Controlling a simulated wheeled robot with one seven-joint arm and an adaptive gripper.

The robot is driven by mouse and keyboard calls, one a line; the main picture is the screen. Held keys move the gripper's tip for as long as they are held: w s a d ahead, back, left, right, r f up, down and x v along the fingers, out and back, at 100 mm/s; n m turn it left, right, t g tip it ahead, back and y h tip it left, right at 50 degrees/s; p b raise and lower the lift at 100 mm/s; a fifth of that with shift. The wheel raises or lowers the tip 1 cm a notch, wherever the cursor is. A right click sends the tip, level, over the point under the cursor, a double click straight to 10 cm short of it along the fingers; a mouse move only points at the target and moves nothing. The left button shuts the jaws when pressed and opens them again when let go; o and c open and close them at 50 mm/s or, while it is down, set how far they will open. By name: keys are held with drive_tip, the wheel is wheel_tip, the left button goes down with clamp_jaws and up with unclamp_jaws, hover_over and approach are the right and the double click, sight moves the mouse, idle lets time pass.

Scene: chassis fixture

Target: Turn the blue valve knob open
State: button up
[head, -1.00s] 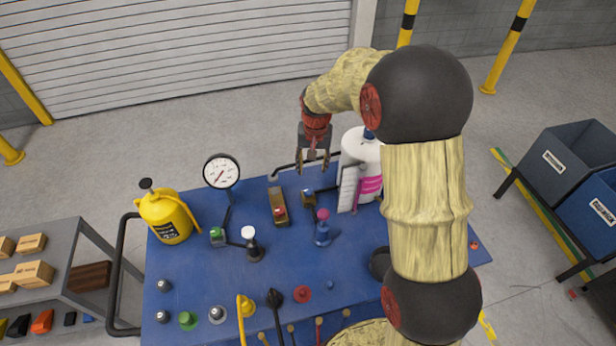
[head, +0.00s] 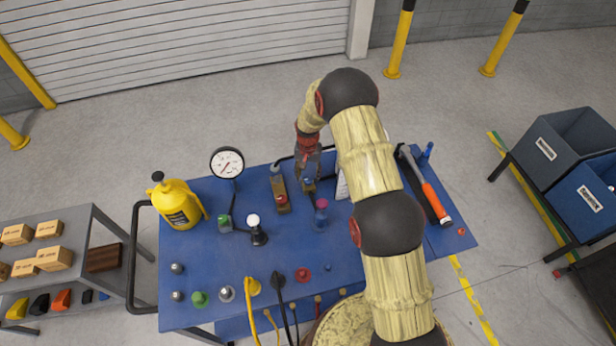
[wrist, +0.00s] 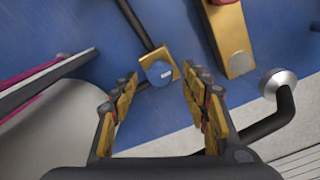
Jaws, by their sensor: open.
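The blue valve knob (wrist: 159,73) sits on a brass valve body (wrist: 172,54) with a dark pipe, in the wrist view. A light mark shows on the knob's face. My gripper (wrist: 158,92) is open, with its two fingers at either side of and nearer than the knob. I cannot tell whether either finger touches it. In the head view my gripper (head: 308,172) is over the blue knob (head: 308,182) at the back of the blue table, partly covering it.
A brass block with a red button (head: 282,202) stands left of the valve. A blue and pink bottle-like fitting (head: 321,212) is in front. A white container (wrist: 55,135) is close by in the wrist view. A gauge (head: 227,163) and yellow jug (head: 176,203) stand left. A hammer (head: 432,196) lies right.

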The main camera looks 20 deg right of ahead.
sight(308, 181)
drive_tip(key=shift+f, duration=1.1)
drive_tip(key=shift+c, duration=1.1)
drive_tip(key=c, duration=0.9)
drive_tip(key=shift+c, duration=0.2)
